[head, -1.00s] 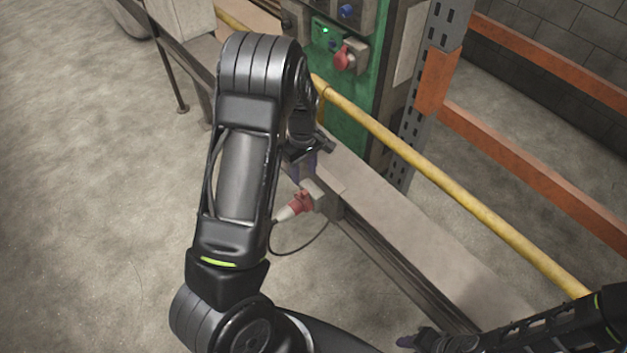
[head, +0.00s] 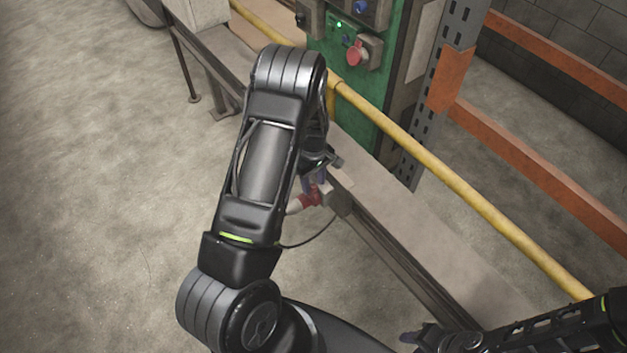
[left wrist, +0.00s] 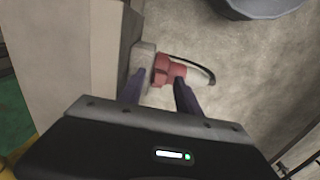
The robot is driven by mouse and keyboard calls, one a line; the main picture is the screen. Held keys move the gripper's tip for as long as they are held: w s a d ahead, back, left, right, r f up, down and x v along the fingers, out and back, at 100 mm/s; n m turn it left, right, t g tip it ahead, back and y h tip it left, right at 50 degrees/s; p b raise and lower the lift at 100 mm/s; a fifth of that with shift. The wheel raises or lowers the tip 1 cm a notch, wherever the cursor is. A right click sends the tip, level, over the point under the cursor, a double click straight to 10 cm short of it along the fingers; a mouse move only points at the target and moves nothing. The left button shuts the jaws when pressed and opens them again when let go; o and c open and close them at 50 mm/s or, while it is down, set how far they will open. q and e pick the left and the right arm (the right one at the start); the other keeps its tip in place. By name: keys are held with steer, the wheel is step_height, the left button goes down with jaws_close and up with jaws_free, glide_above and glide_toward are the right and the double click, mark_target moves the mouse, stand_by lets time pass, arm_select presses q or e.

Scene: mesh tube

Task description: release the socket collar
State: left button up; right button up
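The red socket collar and plug (head: 309,199) sit low at the bench's edge in the head view, against a grey socket box (head: 331,203). A pale plug end and dark cable run from it. In the left wrist view the red collar (left wrist: 164,69) lies beside the grey box (left wrist: 144,57). My left gripper (left wrist: 159,75) is open, its two purple fingers apart, with the red collar showing between and beyond the tips. I cannot tell whether they touch it. My right gripper (head: 410,338) is at the bottom right, far from the socket; its opening is unclear.
A yellow rail (head: 440,171) runs above the beige bench (head: 425,250). Orange rails (head: 545,170) stand at the right. The concrete floor at left is open.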

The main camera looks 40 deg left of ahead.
arm_select(q)
steer(key=shift+f, duration=0.1)
steer(key=shift+c, duration=0.4)
jaws_close()
